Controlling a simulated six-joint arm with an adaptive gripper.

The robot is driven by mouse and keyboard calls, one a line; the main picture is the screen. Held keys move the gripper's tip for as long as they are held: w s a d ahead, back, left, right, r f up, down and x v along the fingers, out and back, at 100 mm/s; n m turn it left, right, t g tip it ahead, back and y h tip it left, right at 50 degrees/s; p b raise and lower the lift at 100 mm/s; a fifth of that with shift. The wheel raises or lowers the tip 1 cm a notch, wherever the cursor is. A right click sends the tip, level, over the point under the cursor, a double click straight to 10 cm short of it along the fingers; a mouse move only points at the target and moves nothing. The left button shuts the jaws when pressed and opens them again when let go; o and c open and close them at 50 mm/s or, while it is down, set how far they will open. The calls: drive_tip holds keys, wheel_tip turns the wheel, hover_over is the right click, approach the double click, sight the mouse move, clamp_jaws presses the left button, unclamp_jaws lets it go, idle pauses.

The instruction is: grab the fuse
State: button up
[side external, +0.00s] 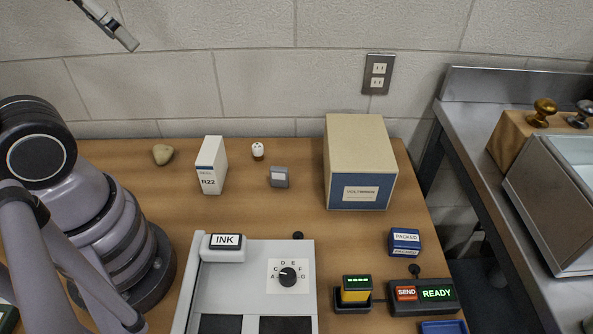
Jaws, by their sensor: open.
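The fuse appears to be the small white piece with a brown lower end (257,151). It stands upright on the wooden table, near the wall, between the white R22 box and the large voltmeter carton. It is too small for its markings to be read. Part of my gripper (125,39), seemingly a fingertip, enters at the top left in front of the wall. It is open and empty, high up and far to the left of the fuse. The rest of it is cut off by the frame edge.
Close around the fuse are the R22 box (211,165), a small grey labelled block (279,178) and the voltmeter carton (360,165). A stone (162,154) lies further left. A grey dial panel (250,256) and a SEND/READY unit (423,296) fill the front.

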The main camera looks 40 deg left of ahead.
drive_tip(key=w+a+f+m+g+y, duration=0.2)
drive_tip(key=w+a+f+m+y, duration=0.1)
drive_tip(key=w+f+m+y, duration=0.35)
drive_tip(key=w+a+f+m+g+y, duration=0.3)
drive_tip(key=w+f+m+y, duration=0.25)
drive_tip(key=f, duration=0.25)
drive_tip(key=w+d+f+m+t, duration=0.4)
drive_tip(key=f+m+t, duration=0.2)
drive_tip(key=f+m, duration=0.25)
drive_tip(key=m+t+h, duration=0.2)
drive_tip(key=m+t, duration=0.1)
drive_tip(key=m, duration=0.4)
approach(257, 149)
drive_tip(key=shift+s+d+r+n, duration=0.15)
drive_tip(key=shift+s+d+r, duration=0.2)
drive_tip(key=shift+s+r, duration=0.2)
drive_tip(key=shift+s+d+r+n, duration=0.1)
drive_tip(key=shift+s+d+r, duration=0.25)
drive_tip(key=shift+s+r, duration=0.25)
drive_tip(key=shift+f+h, duration=0.3)
drive_tip(key=shift+f, duration=0.15)
drive_tip(key=x, duration=1.3)
drive_tip(key=shift+w+a, duration=0.1)
drive_tip(key=shift+w, duration=0.15)
drive_tip(key=shift+c, duration=0.4)
